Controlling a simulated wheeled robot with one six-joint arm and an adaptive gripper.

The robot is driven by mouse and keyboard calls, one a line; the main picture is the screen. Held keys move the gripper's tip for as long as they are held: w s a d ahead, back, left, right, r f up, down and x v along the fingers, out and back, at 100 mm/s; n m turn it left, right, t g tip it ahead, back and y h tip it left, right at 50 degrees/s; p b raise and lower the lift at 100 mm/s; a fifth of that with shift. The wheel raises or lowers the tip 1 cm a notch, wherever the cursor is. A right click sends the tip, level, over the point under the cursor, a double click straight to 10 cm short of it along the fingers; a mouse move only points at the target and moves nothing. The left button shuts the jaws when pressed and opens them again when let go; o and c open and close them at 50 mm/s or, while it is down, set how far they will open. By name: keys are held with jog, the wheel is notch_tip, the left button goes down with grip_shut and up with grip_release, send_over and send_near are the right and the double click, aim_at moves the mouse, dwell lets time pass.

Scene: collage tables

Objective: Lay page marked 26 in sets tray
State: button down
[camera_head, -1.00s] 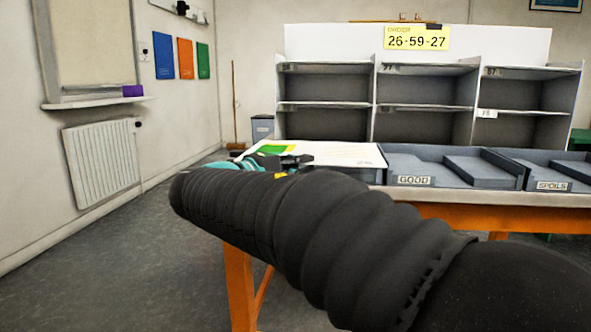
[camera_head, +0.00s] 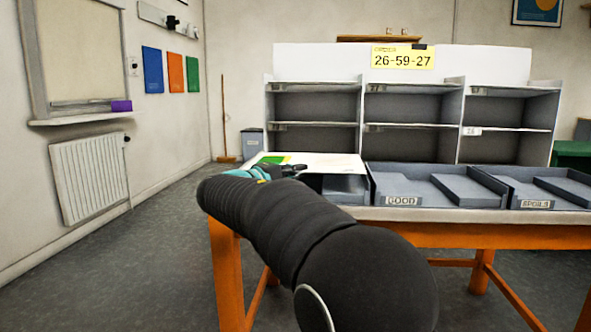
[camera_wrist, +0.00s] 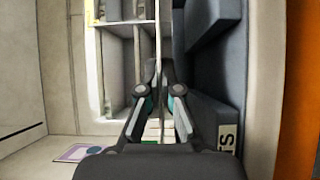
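A flat white page (camera_head: 330,160) with a green and yellow patch at its left end lies level, in the head view, above a grey-blue tray (camera_head: 345,188) at the left of the table. No number on it is readable. My gripper (camera_head: 292,168) is at the page's near edge, partly hidden by my arm. In the wrist view my gripper's fingers (camera_wrist: 158,78) are close together, with the page seen nearly edge-on between them. That view is rolled on its side; a tray front with a label ending in "TS" (camera_wrist: 227,138) is at the right, below the fingers.
The GOOD tray (camera_head: 400,201) and SPOILS tray (camera_head: 535,204) stand to the right on the orange-legged table (camera_head: 450,226). Open floor lies at the left.

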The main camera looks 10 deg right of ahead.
jog(key=f+b, duration=0.1)
jog(key=w+f+b, duration=0.1)
jog(key=f, duration=0.1)
jog(key=shift+d+f+b, duration=0.15)
jog(key=shift+b, duration=0.25)
jog(key=shift+w+d+f, duration=0.1)
jog(key=shift+w+f, duration=0.15)
jog(key=shift+f, duration=0.75)
jog(key=c, duration=1.2)
grip_release()
jog(key=shift+c, duration=0.2)
jog(key=shift+f, duration=0.1)
jog(key=v, duration=1.2)
jog(key=shift+r, duration=0.25)
jog(key=shift+s, duration=0.1)
